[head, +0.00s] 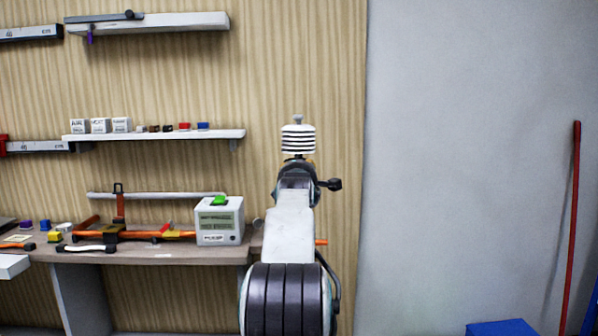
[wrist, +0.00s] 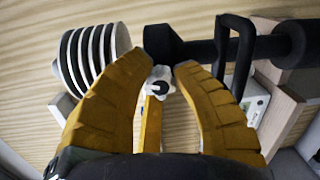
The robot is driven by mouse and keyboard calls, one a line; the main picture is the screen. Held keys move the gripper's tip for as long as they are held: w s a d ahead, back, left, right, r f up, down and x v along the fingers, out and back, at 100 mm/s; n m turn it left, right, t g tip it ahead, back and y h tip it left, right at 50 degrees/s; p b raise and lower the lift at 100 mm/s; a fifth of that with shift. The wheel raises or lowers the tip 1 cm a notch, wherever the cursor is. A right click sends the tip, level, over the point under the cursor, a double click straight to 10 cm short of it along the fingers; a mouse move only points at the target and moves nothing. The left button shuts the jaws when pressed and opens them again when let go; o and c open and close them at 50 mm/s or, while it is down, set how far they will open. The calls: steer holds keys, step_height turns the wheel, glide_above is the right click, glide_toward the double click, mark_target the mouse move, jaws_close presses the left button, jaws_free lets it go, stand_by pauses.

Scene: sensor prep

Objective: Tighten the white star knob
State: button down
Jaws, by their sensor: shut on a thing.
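The white star knob (wrist: 159,80) is in the middle of the wrist view, between the tips of my gripper's yellow fingers (wrist: 160,78). My gripper is shut on it, with one finger on each side. In the head view my arm hides the knob and nearly all of the gripper.
A bench (head: 160,250) at left holds a white meter box (head: 219,222) with a green item on top, orange tools and small blocks. Shelves (head: 160,135) are on the wood-grain wall. A red pole (head: 570,215) and a blue box (head: 500,328) stand at right.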

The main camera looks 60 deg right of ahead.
steer(key=shift+w+m+y, duration=0.1)
steer(key=shift+m+y, duration=0.2)
steer(key=shift+m, duration=1.6)
steer(key=c, duration=0.9)
jaws_free()
steer(key=shift+c, duration=0.2)
steer(key=shift+a, duration=0.1)
steer(key=v, duration=1.1)
steer(key=shift+a, duration=0.4)
